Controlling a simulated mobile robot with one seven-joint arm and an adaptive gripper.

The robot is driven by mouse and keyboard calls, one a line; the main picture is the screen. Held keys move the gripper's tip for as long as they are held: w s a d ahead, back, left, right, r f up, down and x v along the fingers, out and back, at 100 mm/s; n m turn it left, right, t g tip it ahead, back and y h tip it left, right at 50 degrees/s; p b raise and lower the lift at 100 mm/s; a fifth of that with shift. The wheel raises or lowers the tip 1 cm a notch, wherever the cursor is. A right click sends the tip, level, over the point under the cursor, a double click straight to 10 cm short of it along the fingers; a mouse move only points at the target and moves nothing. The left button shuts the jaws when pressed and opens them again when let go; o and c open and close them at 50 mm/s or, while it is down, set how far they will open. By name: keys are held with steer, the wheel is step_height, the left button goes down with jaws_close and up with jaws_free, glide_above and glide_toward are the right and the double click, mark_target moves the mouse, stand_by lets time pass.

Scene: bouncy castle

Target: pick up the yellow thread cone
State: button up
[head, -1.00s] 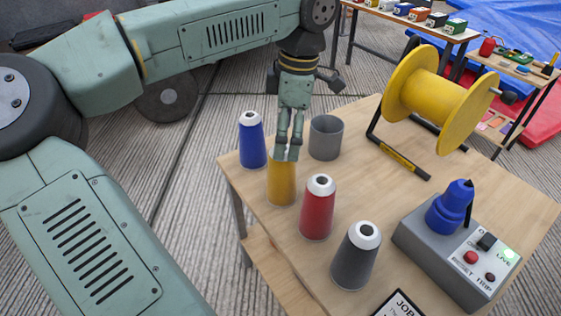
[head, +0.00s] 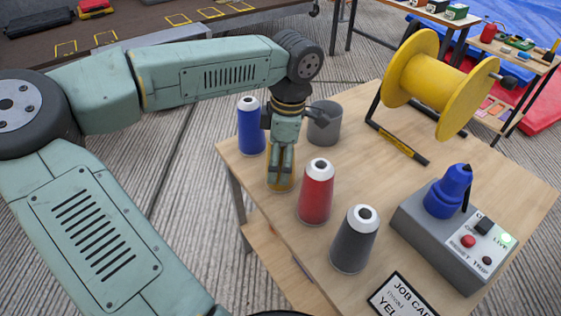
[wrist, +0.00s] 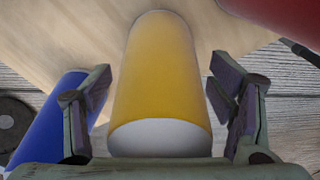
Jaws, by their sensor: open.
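The yellow thread cone (wrist: 158,75) stands on the wooden table, its white top nearest the camera in the wrist view. My gripper (wrist: 160,95) is open, with one finger on each side of the cone and a gap showing on both sides. In the head view my gripper (head: 281,183) points down over the yellow cone (head: 291,180) and hides most of it.
A blue cone (head: 251,128) stands close on the left and a red cone (head: 316,192) close on the right. A grey cone (head: 354,240), a grey cup (head: 324,124), a yellow spool (head: 426,85) and a control box (head: 450,240) share the table (head: 390,185).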

steer(key=shift+c, duration=0.3)
steer(key=shift+r, duration=0.1)
steer(key=c, duration=1.4)
